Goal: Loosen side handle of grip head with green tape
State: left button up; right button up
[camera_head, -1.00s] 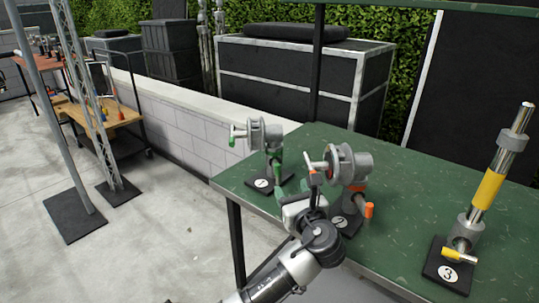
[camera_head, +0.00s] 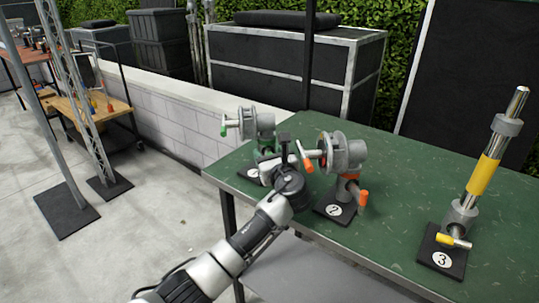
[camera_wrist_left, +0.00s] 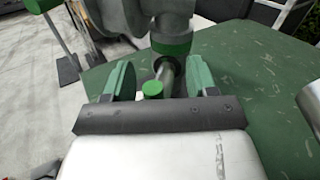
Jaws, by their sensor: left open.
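The grip head with green tape (camera_head: 257,122) stands on base 1 at the table's far left corner. A green-tipped handle sticks out to its left. In the left wrist view its green tape band (camera_wrist_left: 171,46) is just ahead. Below the band, a short silver side handle with a green end cap (camera_wrist_left: 152,89) points toward me. My left gripper (camera_wrist_left: 160,78) is open, with one finger on each side of this handle and gaps visible. In the head view my left gripper (camera_head: 272,160) is low in front of the grip head and hides part of its lower side and base.
The orange-taped grip head (camera_head: 343,152) on base 2 stands close to the right of my left wrist. A yellow-taped post (camera_head: 487,170) on base 3 is farther right. The green table (camera_head: 400,180) is clear between them. Black cases (camera_head: 290,70) stand behind.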

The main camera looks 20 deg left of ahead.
pick_arm(q)
jog(key=c, duration=0.9)
